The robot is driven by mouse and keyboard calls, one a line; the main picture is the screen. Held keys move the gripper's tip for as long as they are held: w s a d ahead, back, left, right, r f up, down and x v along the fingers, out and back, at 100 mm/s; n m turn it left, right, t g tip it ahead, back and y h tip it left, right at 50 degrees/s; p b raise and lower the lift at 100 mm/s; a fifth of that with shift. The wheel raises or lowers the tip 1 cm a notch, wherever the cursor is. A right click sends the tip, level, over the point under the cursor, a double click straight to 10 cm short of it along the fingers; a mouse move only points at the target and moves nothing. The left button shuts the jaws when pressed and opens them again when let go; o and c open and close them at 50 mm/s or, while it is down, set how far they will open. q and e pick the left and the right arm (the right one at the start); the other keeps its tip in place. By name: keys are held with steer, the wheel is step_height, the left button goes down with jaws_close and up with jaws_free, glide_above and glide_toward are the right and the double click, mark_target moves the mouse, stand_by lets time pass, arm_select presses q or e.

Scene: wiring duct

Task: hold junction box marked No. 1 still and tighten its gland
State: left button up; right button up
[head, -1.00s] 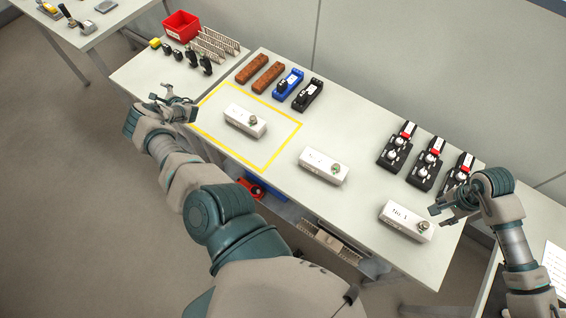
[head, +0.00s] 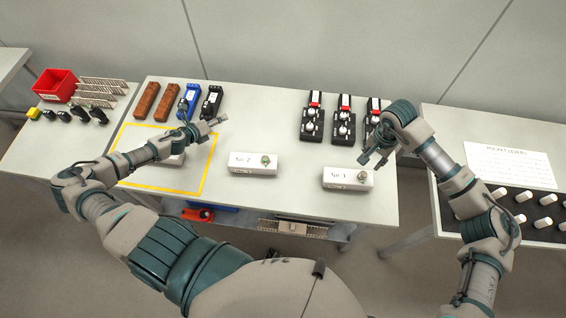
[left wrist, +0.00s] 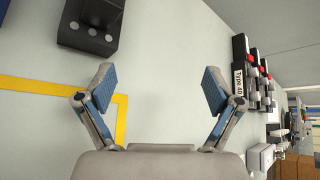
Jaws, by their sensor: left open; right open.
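Three white junction boxes with glands on top stand on the table. The middle one (head: 245,167) reads No. 2. The right one (head: 345,183) has a label whose number is too small to be sure of, and a gland (head: 362,176) on its right end. The left box (head: 172,160), in the yellow outline, is mostly hidden by my left arm. My right gripper (head: 374,158) is open and empty, just above and behind the right box's gland end. My left gripper (head: 214,127) is open over the table behind the left box; the left wrist view shows its spread, empty fingers (left wrist: 159,90).
Black and blue devices (head: 189,100) and brown blocks (head: 146,100) stand at the back left; black units with red tops (head: 343,118) stand behind the right box. A yellow outline (head: 203,170) marks the table's left part. Another table at right holds white levers (head: 521,196).

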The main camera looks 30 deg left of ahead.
mark_target(334, 178)
arm_select(q)
steer(key=d+m+h, duration=0.2)
steer(key=d+m, duration=0.1)
steer(key=d, duration=0.3)
steer(key=d+r+m+g+h, duration=0.1)
steer(key=d+m+h, duration=0.1)
steer(key=d, duration=0.4)
steer(key=d+m+h, duration=0.3)
steer(key=d+m, duration=0.1)
steer(key=d, duration=0.2)
steer(key=shift+r+m+g, duration=0.25)
steer(key=shift+m+g, duration=0.05)
steer(key=d+m+h, duration=0.1)
steer(key=d+m, duration=0.1)
steer(key=s+d+m+g+h, duration=0.1)
steer(key=d+m, duration=0.1)
steer(key=d, duration=0.1)
steer(key=s+d+r+m+g, duration=0.1)
steer(key=d, duration=0.2)
steer(key=shift+s+d+m+h, duration=0.1)
steer(key=shift+d+m+h, duration=0.1)
steer(key=shift+m+h, duration=0.2)
steer(key=s+d+m+g+h, duration=0.2)
steer(key=s+d+m+g, duration=0.2)
steer(key=d+m, duration=0.25)
steer(key=x, duration=1.7)
steer(key=shift+w+d+r, duration=0.3)
steer(key=shift+w+d, duration=0.05)
steer(key=shift+d, duration=0.05)
steer(key=c, duration=1.4)
